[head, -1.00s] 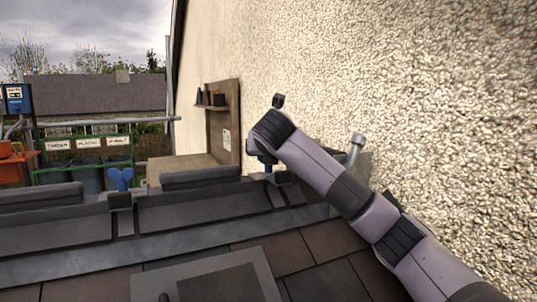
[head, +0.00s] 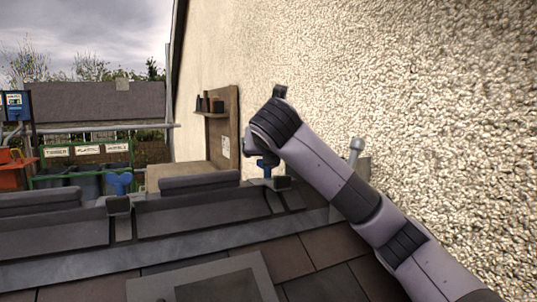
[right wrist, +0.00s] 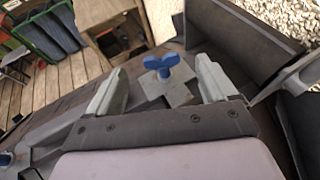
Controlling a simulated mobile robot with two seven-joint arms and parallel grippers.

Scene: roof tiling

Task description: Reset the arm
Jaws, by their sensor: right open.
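My right arm reaches in from the right in the head view, with its bent wrist (head: 275,122) above the roof near the rendered wall. Its fingers are hidden behind the wrist there. In the right wrist view my right gripper (right wrist: 158,84) is open, with two pale fingers apart and nothing held between them. A blue wing-shaped handle (right wrist: 162,65) on a grey block shows between and beyond the fingertips. A blue handle (head: 266,164) also shows just below the wrist in the head view. My left gripper is not in view.
Another blue handle (head: 119,183) stands on a dark block at left. Dark trays (head: 199,205) line the roof edge above brown tiles (head: 287,259). The rough wall (head: 400,80) is close on the right. Labelled bins (head: 88,180) and a wooden shelf unit (head: 220,135) stand beyond.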

